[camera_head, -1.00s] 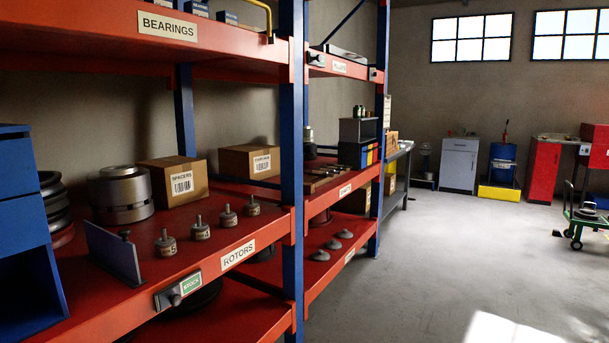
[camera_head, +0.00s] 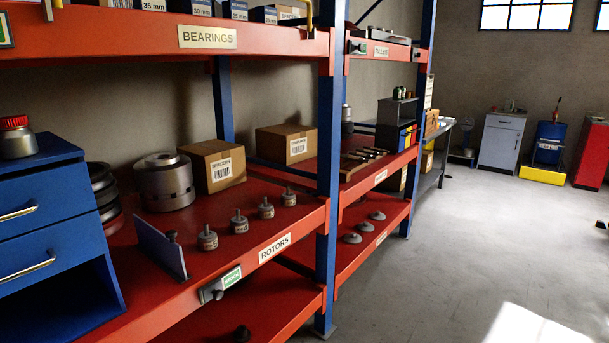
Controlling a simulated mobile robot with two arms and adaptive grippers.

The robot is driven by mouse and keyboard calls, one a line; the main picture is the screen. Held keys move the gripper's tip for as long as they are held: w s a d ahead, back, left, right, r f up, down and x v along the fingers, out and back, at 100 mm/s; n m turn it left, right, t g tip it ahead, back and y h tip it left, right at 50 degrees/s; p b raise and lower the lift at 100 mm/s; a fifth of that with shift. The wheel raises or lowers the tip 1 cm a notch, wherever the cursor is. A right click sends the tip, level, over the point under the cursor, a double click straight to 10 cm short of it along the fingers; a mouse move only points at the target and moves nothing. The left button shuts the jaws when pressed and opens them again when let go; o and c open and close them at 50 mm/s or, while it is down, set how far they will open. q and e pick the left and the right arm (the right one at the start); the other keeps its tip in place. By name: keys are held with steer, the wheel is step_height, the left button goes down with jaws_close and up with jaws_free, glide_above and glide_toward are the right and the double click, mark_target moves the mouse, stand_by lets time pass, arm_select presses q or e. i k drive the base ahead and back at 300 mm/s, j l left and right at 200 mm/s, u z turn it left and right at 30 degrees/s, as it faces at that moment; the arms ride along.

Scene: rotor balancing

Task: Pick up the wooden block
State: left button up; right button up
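I cannot make out a wooden block for certain in the head view. Some small brown, wood-coloured pieces (camera_head: 363,158) lie on the red shelf in the second bay, too small to tell what they are. A tan upright thing (camera_head: 431,122) stands on the bench beyond the shelves, and I cannot tell whether it is wood. Neither of my grippers shows in the head view.
The near rack has a red shelf marked ROTORS (camera_head: 275,248) with several small weights (camera_head: 239,222), a metal cylinder (camera_head: 165,182) and cardboard boxes (camera_head: 215,166). A blue drawer unit (camera_head: 45,220) stands at left. Blue posts (camera_head: 328,170) divide the bays.

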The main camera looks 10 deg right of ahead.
mark_target(344, 176)
steer(key=i+l+u, duration=0.35)
steer(key=i+l, duration=0.2)
steer(key=i+l+u, duration=0.2)
steer(key=l, duration=0.3)
steer(key=i+l+u, duration=0.2)
steer(key=i+l, duration=0.1)
steer(key=l, duration=0.1)
